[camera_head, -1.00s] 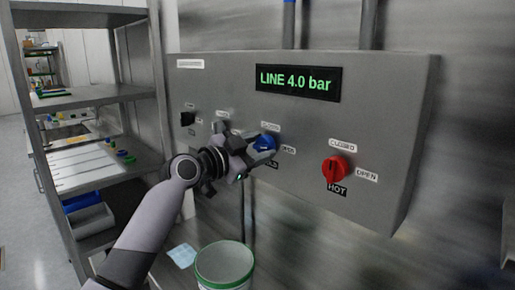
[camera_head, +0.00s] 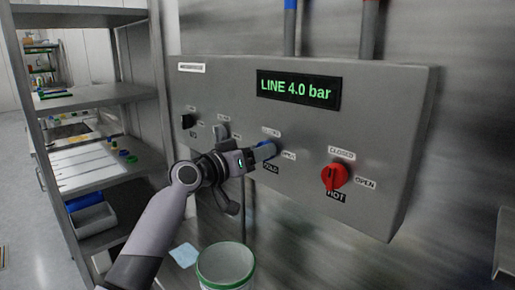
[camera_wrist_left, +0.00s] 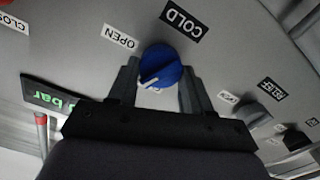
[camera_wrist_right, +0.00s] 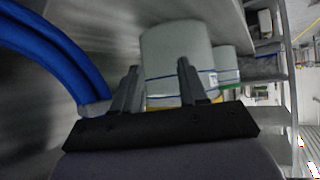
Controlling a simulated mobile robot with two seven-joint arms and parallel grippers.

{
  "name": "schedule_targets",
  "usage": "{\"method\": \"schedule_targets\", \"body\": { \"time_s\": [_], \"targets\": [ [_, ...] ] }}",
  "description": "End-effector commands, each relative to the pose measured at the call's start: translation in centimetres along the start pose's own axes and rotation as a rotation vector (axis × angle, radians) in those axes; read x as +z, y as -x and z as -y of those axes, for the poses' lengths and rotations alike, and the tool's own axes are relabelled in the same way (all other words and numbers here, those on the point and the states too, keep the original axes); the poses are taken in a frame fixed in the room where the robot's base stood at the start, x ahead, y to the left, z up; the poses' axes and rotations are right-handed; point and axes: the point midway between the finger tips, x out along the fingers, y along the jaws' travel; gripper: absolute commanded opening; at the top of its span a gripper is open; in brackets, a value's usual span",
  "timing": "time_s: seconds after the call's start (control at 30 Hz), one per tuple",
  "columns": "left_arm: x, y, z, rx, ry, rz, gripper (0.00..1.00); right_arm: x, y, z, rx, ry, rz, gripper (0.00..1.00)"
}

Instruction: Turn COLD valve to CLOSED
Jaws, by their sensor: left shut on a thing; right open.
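The blue COLD valve knob (camera_wrist_left: 160,68) is on the grey panel, between the two fingers of my left gripper (camera_wrist_left: 157,85). The gripper is shut on it; in the head view the gripper (camera_head: 257,154) partly hides the knob (camera_head: 265,150). In the left wrist view, the knob's white mark points down-left, between the OPEN label (camera_wrist_left: 118,37) and a mostly hidden label below the knob. The COLD label (camera_wrist_left: 182,20) is at the upper right. My right gripper (camera_wrist_right: 158,80) is open and empty, seen only in its wrist view.
The red HOT knob (camera_head: 334,176) is right of the COLD knob. The display (camera_head: 298,89) reads LINE 4.0 bar. A green-rimmed bucket (camera_head: 225,265) stands below the panel, and a shelf rack (camera_head: 85,95) is at the left. A pale container (camera_wrist_right: 177,60) is before my right gripper.

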Motion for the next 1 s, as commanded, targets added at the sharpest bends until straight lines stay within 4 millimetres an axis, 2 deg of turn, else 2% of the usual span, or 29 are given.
{"method": "schedule_targets", "body": {
  "time_s": [0.2,0.5,1.0],
  "targets": [
    [-0.1,0.0,0.0,0.001,0.188,0.001,0.19,-1.0,0.7,0.0,0.000,0.000,0.000,0.43],
    [0.0,0.0,0.1,0.000,0.366,0.001,0.19,-1.6,1.2,0.0,0.000,0.000,0.000,0.43],
    [0.1,0.0,0.1,0.000,0.451,0.001,0.19,-1.9,1.4,0.0,0.000,0.000,0.000,0.43]
  ]
}}
